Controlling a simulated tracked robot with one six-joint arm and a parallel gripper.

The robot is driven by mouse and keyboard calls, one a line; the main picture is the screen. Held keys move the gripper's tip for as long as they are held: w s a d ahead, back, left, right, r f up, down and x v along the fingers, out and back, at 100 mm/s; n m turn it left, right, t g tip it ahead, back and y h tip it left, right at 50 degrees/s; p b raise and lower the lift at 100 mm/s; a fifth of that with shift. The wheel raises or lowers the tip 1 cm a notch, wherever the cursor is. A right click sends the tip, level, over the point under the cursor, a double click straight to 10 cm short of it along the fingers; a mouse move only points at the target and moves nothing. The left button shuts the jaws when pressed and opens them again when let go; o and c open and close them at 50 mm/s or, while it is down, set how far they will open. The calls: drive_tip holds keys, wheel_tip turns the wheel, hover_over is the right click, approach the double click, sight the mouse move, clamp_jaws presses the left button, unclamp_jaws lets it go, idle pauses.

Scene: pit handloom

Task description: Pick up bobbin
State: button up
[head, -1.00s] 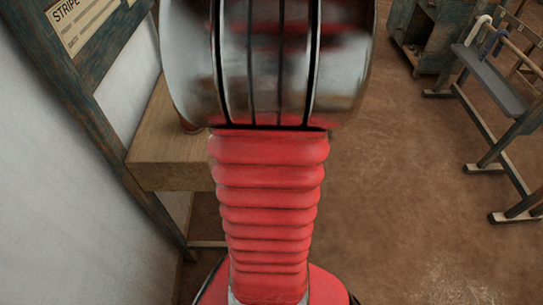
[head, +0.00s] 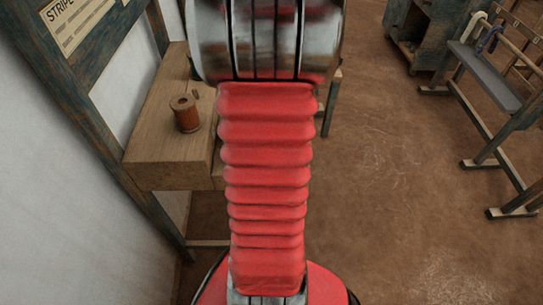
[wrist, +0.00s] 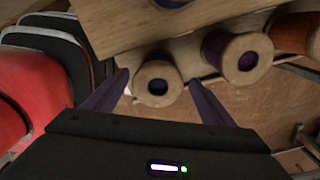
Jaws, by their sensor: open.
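In the wrist view my gripper (wrist: 158,78) is open, with one dark finger on each side of the nearest bobbin (wrist: 157,92). That bobbin shows a pale wooden end with a dark hole, facing the camera. Its flange lies between the fingertips; I cannot tell whether they touch it. In the head view a bobbin with orange-brown thread (head: 186,116) stands upright on the wooden bench (head: 160,152). My arm hides the gripper and part of the bench there.
More bobbins sit close by in the wrist view: a purple one (wrist: 238,57) to the right and an orange one (wrist: 292,32) beyond it. A wall and a framed sign (head: 75,25) bound the left. Brown floor is clear at right, before a wooden stand (head: 490,85).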

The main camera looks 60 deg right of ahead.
drive_tip(key=shift+a+f, duration=0.2)
drive_tip(key=shift+f, duration=2.4)
drive_tip(key=shift+c, duration=0.6)
drive_tip(key=c, duration=1.1)
